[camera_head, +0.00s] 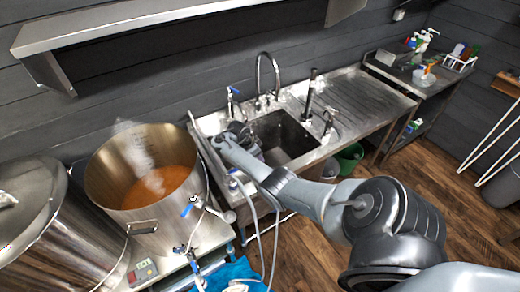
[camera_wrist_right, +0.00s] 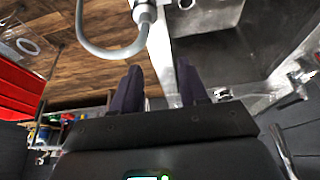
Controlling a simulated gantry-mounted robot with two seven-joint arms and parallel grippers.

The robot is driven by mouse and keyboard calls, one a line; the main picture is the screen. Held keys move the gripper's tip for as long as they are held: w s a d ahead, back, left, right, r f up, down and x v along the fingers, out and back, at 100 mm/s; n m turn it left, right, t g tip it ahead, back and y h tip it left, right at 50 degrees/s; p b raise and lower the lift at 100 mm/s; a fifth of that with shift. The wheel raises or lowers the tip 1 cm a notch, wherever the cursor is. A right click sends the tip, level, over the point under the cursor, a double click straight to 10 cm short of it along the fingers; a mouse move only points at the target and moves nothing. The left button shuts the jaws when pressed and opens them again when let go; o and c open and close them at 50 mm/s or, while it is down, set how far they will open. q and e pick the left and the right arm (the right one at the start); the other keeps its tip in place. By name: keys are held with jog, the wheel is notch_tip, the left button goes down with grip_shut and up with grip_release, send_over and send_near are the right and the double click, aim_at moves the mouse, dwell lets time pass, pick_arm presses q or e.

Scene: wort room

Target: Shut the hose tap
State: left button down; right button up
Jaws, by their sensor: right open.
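A blue-handled tap (camera_head: 234,181) with pale hoses hanging from it is at the front left of the sink. Another small tap with a blue lever (camera_head: 232,91) stands behind the sink's left end. I cannot tell for certain which one is the hose tap. My right gripper (camera_head: 237,134) is over the left end of the sink, between these two taps and apart from both as far as I can see. In the right wrist view its two dark fingers (camera_wrist_right: 160,88) are apart with nothing held. A grey hose (camera_wrist_right: 88,42) with a metal fitting (camera_wrist_right: 145,12) shows beyond them. My left gripper is out of view.
A steel sink (camera_head: 290,135) has a tall curved faucet (camera_head: 268,75) at its back. A large open kettle (camera_head: 110,180) of amber liquid steams on the left, with blue-handled valves (camera_head: 188,211) in front. A green bucket (camera_head: 350,158) stands under the counter. The wooden floor (camera_head: 440,170) on the right is mostly clear.

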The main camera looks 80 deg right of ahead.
jog(key=shift+s+r+p, duration=0.4)
jog(key=shift+s+p, duration=0.05)
jog(key=shift+s, duration=0.25)
